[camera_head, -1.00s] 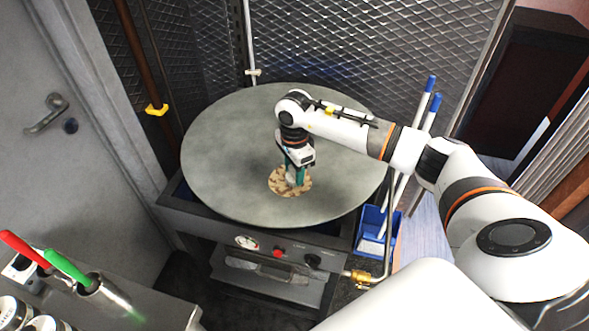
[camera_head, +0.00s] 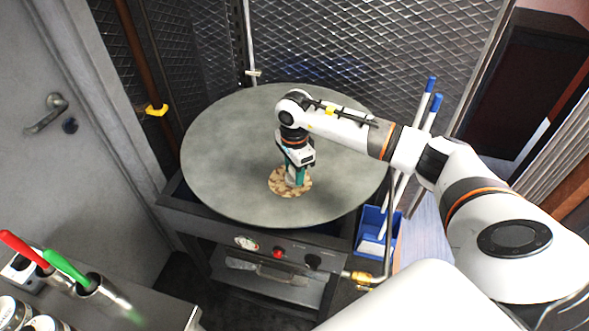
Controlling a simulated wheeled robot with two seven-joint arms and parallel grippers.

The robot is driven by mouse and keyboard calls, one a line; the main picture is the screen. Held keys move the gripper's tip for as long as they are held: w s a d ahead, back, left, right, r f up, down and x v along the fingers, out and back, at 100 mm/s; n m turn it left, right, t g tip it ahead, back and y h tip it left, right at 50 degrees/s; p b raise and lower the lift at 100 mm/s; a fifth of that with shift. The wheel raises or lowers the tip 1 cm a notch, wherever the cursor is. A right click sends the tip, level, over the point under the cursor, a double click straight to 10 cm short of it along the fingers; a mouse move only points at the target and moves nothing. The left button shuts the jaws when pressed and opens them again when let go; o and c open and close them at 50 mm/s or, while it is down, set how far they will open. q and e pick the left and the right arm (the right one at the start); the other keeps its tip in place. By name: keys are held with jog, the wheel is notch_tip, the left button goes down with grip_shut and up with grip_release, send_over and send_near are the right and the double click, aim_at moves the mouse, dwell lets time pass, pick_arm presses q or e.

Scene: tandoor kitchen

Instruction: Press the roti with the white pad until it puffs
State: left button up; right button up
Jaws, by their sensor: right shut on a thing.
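The roti (camera_head: 278,187) is a small, round, browned flatbread on the large round grey griddle (camera_head: 235,135). My right gripper (camera_head: 296,174) points down over the roti and is shut on the white pad (camera_head: 292,183). The pad is mostly hidden by the fingers and appears to be on the roti's upper face; whether it presses hard cannot be told. The roti looks flat from here. My left gripper is not in view.
A blue bin (camera_head: 375,238) with long blue-capped handles stands right of the griddle. The stand's front has a red button (camera_head: 278,253) and a gauge. A counter with red and green handled tools (camera_head: 68,268) is at lower left. Mesh panels (camera_head: 330,45) stand behind.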

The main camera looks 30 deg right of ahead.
jog(key=shift+s, duration=0.1)
jog(key=shift+r+p, duration=0.65)
jog(key=shift+r, duration=0.3)
jog(key=shift+r+p, duration=1.3)
jog(key=shift+r, duration=1.25)
jog(key=shift+f, duration=0.1)
jog(key=f+b, duration=0.1)
jog(key=w+f+b, duration=0.1)
jog(key=f+b, duration=0.1)
jog(key=a+f+b, duration=0.1)
jog(key=b, duration=0.1)
jog(key=shift+w+a+f, duration=0.1)
jog(key=shift+w+f, duration=0.2)
jog(key=shift+f, duration=0.1)
jog(key=shift+w+a+f+b, duration=0.25)
jog(key=shift+f+b, duration=0.15)
jog(key=shift+f, duration=0.1)
jog(key=shift+s+f+b, duration=0.1)
jog(key=shift+f+b, duration=0.35)
jog(key=shift+f, duration=0.05)
dwell(0.4)
jog(key=shift+s+f, duration=0.1)
dwell(1.4)
